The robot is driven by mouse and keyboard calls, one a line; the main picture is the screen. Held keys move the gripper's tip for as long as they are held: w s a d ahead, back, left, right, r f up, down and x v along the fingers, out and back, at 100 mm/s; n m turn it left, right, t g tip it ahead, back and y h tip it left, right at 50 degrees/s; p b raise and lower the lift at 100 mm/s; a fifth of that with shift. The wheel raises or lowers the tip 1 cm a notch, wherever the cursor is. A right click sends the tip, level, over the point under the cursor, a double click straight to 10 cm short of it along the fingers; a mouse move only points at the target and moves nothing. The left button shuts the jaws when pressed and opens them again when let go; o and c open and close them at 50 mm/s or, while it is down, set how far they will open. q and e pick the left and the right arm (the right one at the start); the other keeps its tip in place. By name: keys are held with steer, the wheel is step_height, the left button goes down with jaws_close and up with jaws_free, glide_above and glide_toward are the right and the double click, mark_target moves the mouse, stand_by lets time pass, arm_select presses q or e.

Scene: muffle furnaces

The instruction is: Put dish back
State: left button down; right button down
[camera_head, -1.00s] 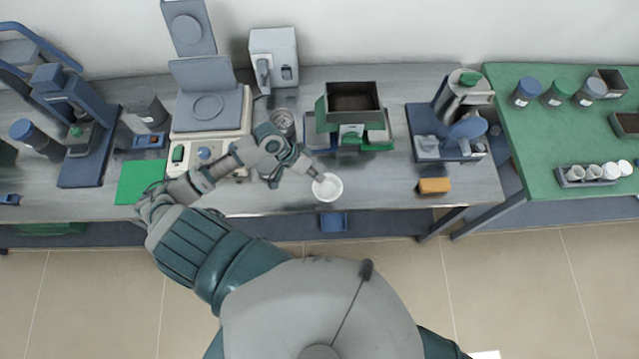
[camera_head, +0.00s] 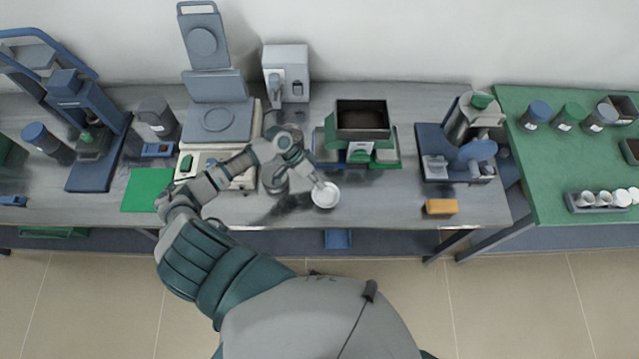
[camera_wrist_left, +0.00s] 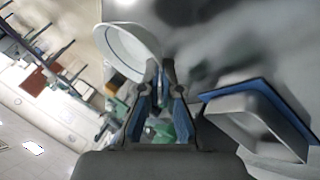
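The dish (camera_head: 326,195) is white, round and shallow. It is near the front edge of the grey bench, in front of the dark open-topped box. My left gripper (camera_head: 318,182) reaches it from the upper left and is shut on its rim. In the left wrist view the dish (camera_wrist_left: 128,50) shows at the upper left, with its rim at the tips of my gripper (camera_wrist_left: 160,66). The dish appears to be held off the bench; its exact height is hard to tell. My right gripper is not in view.
The dark open-topped box (camera_head: 362,120) stands behind the dish on a green and blue stand. A balance-like device (camera_head: 218,118) and a green mat (camera_head: 147,190) are left. An orange block (camera_head: 441,207) lies right. A green table (camera_head: 545,180) adjoins. Bench between dish and block is clear.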

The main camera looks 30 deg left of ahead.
arm_select(q)
steer(key=shift+w+a+f, duration=0.1)
steer(key=shift+w+a, duration=0.15)
steer(key=shift+w, duration=0.25)
steer(key=shift+w+a+f, duration=0.1)
steer(key=f, duration=0.3)
steer(key=shift+d, duration=0.25)
steer(key=shift+f, duration=0.25)
steer(key=c, duration=1.6)
jaws_free()
steer(key=shift+a, duration=0.1)
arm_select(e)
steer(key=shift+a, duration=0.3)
